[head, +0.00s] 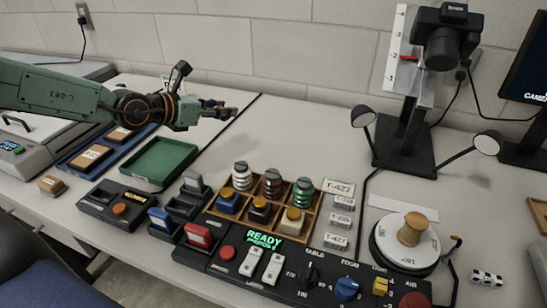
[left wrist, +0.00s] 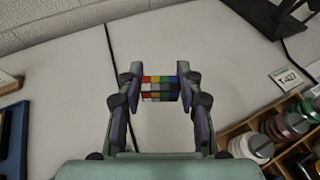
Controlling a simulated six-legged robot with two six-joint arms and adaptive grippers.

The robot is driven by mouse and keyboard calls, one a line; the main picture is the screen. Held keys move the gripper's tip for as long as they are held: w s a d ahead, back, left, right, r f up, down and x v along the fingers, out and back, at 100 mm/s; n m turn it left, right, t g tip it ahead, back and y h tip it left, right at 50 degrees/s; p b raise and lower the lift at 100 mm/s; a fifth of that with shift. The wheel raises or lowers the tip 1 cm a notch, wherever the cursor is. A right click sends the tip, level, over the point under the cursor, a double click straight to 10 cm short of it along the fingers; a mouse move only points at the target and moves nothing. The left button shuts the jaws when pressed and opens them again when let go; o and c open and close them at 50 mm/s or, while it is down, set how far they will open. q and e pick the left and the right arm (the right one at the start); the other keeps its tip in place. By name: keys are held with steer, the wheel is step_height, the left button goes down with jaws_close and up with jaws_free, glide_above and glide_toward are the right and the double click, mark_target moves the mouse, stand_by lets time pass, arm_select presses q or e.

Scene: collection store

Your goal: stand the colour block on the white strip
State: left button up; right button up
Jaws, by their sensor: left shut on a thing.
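The colour block (left wrist: 159,88), a small block with rows of coloured and grey squares, is between the fingertips of my left gripper (left wrist: 158,90) in the left wrist view. That gripper is shut on it and holds it over bare table. In the head view my left gripper (head: 222,112) is at the upper left, behind the green tray, and the block cannot be made out there. A white strip (head: 402,203) lies on the table at the right, behind the turntable, far from the gripper. My right gripper is not in view.
A turntable (head: 381,254) with a wooden spool (head: 411,229) stands in front of the strip. A camera stand (head: 404,151) with two round lamps rises behind it. A wooden rack (head: 321,211) of bottles, a control panel and a green tray (head: 159,162) fill the front. The back middle table is clear.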

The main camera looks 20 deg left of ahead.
arm_select(q)
steer(key=shift+d, duration=0.25)
steer(key=shift+f, duration=0.25)
steer(key=b, duration=0.4)
glide_above(226, 151)
step_height(226, 151, down, 6)
steer(key=shift+r, duration=0.25)
steer(key=shift+f, duration=0.4)
step_height(226, 151, down, 3)
steer(key=shift+s+a+f+b, duration=0.1)
steer(key=shift+b, duration=0.95)
steer(key=shift+f, duration=0.1)
